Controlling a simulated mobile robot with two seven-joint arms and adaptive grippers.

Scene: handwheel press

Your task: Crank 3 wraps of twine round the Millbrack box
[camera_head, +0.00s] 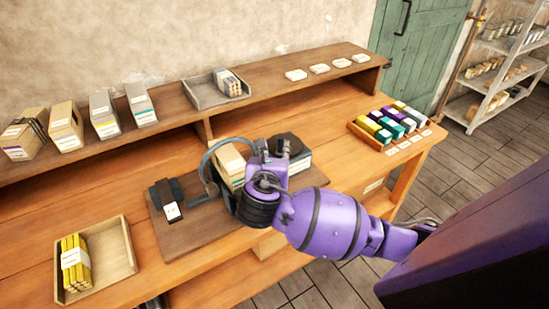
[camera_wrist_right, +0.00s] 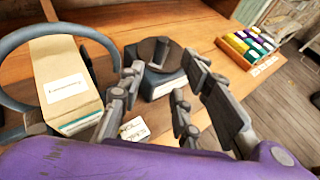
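A tan box (camera_head: 229,162) with a white label stands inside a blue-grey ring (camera_head: 204,158) on a dark wooden board; I cannot read the label. In the right wrist view the box (camera_wrist_right: 65,85) is at left, with the ring (camera_wrist_right: 18,45) curving round it. A dark round crank disc (camera_wrist_right: 160,52) with an upright knob sits on a blue-grey block (camera_wrist_right: 163,82). My right gripper (camera_wrist_right: 163,72) has its fingers spread apart, near the disc, apparently not touching it. In the head view the right gripper (camera_head: 266,152) partly hides the mechanism. No twine is clearly visible on this box. My left gripper is out of view.
A dark block (camera_head: 166,192) with a white tag sits on the board's left. A tray of yellow bundles (camera_head: 122,248) is at front left. Several boxes (camera_head: 104,115) and a grey tray (camera_head: 198,94) stand on the back shelf. A colored-spool rack (camera_head: 365,127) is at right.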

